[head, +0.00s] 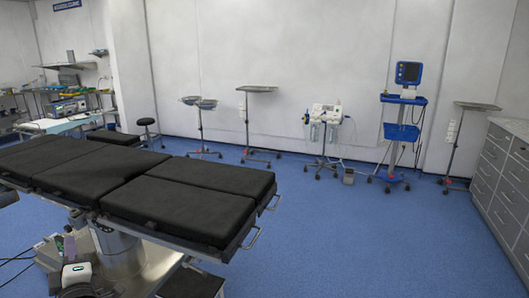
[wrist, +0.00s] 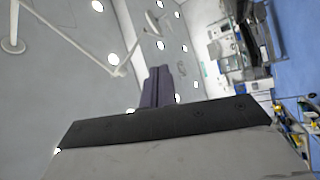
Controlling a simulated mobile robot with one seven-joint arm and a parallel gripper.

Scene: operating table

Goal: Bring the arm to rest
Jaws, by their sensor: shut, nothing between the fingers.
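My gripper (wrist: 158,88) shows in the wrist view as two dark fingers side by side, shut and empty, rising beyond the wide dark edge of my own gripper body. The wrist view looks up past them at a pale ceiling with round lights, and the room appears tilted. Nothing touches the fingers.
A black padded operating table (head: 150,190) fills the left front. Stands, a blue monitor cart (head: 403,115) and a white device (head: 325,118) line the back wall. Grey drawers (head: 503,170) stand at the right. The blue floor (head: 350,235) between is clear.

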